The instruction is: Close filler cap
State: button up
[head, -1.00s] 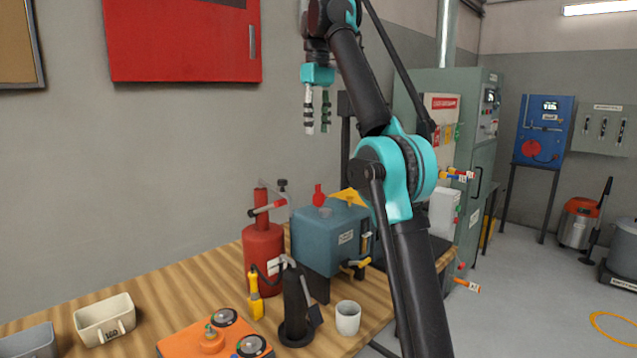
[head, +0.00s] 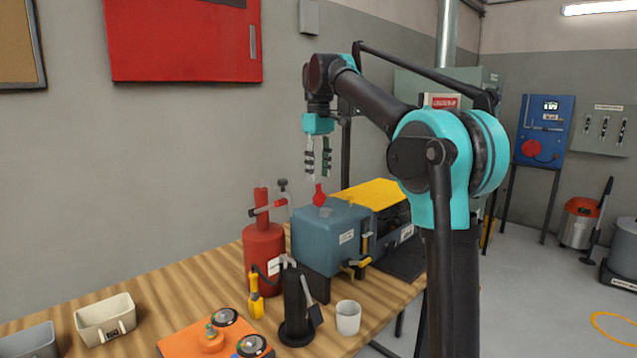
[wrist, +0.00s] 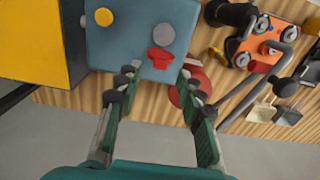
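The blue-grey tank (head: 315,235) stands on the wooden bench. On its top, the red filler cap (head: 319,195) stands upright beside a round grey disc, which looks like the filler opening (head: 326,212). In the wrist view the red cap (wrist: 160,60) lies just below the grey disc (wrist: 163,36). My gripper (head: 318,178) hangs fingers-down a little above the cap, apart from it. In the wrist view my gripper (wrist: 158,76) is open and empty, with the cap showing between and beyond its two fingertips. The cap's hinge is too small to make out.
A red cylinder (head: 263,260) stands left of the tank and a yellow-topped box (head: 372,193) right of it. A black stand (head: 295,310), a white cup (head: 348,318) and an orange unit (head: 205,340) are in front. Open air surrounds my gripper.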

aim_at(319, 195)
jog(key=shift+f, duration=1.9)
grip_shut()
